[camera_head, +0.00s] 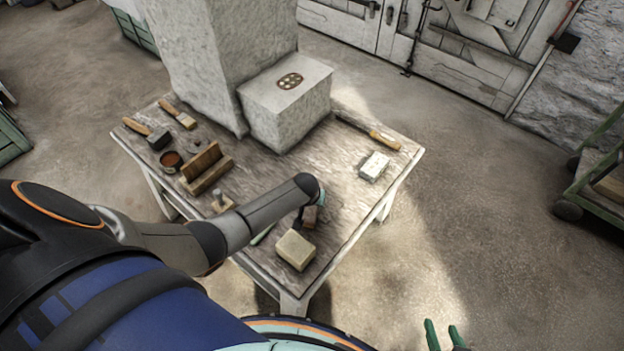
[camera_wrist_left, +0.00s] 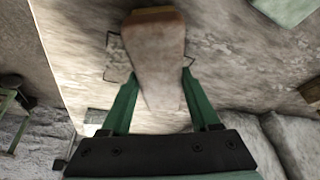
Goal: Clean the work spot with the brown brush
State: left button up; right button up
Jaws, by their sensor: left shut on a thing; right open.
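My left gripper (camera_head: 312,212) reaches in from the left, low over the front part of the worn work table (camera_head: 330,165). In the left wrist view its green fingers (camera_wrist_left: 157,95) are shut on a brown brush (camera_wrist_left: 157,55). The brush spans up past the fingertips, with a yellowish strip at its far end. In the head view only a small brown part of the brush (camera_head: 309,216) shows below the gripper. A greyish squarish patch (camera_wrist_left: 117,60) lies on the surface behind the brush, partly hidden by it. My right gripper (camera_head: 446,338) is open and empty at the bottom edge, off the table.
A beige block (camera_head: 295,250) lies near the left gripper. A white block (camera_head: 373,166) and a yellow-handled tool (camera_head: 384,140) lie right. A stone block (camera_head: 285,110) stands behind.

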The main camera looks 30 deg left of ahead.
pick_arm(q)
jog(key=shift+s+d+r+p, duration=0.1)
jog(key=shift+s+d+p, duration=0.15)
jog(key=shift+s+p, duration=0.35)
jog(key=shift+s, duration=0.1)
jog(key=shift+w+a+r, duration=0.2)
jog(key=shift+w+r, duration=0.15)
jog(key=shift+w, duration=0.2)
jog(key=shift+w+a+r, duration=0.2)
jog(key=shift+w+r, duration=0.1)
jog(key=shift+w, duration=0.2)
jog(key=shift+b, duration=0.3)
jog(key=shift+w+d+f+b, duration=0.15)
jog(key=shift+w+d+b, duration=0.7)
jog(key=shift+d, duration=0.25)
jog(key=shift+w+d+f+b, duration=0.1)
jog(key=shift+w+d+b, duration=0.65)
jog(key=shift+d, duration=0.35)
jog(key=shift+w+d+r+b, duration=0.1)
jog(key=shift+w+d+b, duration=0.2)
jog(key=shift+w+d, duration=0.3)
